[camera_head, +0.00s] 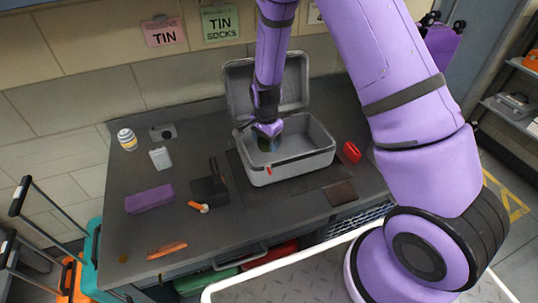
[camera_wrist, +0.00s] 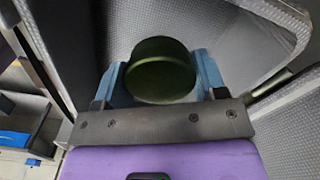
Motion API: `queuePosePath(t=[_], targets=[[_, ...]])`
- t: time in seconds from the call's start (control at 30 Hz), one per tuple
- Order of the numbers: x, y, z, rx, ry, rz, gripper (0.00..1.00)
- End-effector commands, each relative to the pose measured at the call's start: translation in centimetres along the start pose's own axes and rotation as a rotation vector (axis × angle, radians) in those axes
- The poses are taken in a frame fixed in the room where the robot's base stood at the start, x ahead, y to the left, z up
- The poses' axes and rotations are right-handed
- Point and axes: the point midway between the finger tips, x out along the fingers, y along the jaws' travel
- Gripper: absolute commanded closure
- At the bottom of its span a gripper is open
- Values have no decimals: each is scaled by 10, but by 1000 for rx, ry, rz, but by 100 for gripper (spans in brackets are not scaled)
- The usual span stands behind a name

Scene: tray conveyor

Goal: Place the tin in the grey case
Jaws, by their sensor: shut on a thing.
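The tin (camera_wrist: 160,72) is a dark green round can held between the two blue fingers of my gripper (camera_wrist: 160,80) in the wrist view. In the head view the tin (camera_head: 266,143) shows just below my gripper (camera_head: 268,132), partly hidden by it. The open grey case (camera_head: 290,172) stands on the dark table with its lid raised at the back. My gripper and the tin are over or within the left part of the case's opening. I cannot tell whether the tin touches the case floor.
Left of the case are a black block-like thing (camera_head: 209,190), a purple box (camera_head: 149,198), a white item (camera_head: 160,157) and a jar (camera_head: 127,139). A red item (camera_head: 351,152) and a brown flat piece (camera_head: 340,193) lie to the right. An orange item (camera_head: 167,249) lies at the front.

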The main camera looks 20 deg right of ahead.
Motion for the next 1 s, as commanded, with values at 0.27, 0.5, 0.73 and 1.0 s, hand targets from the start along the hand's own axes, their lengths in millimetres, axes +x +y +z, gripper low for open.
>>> queuePosePath(t=[0.27, 0.5, 0.73, 1.0], targets=[[28, 0, 0, -1, 0, 1, 60], [56, 1, 0, 1, -1, 2, 60], [68, 0, 0, 1, 0, -1, 60], [71, 0, 0, 0, 0, 0, 60]])
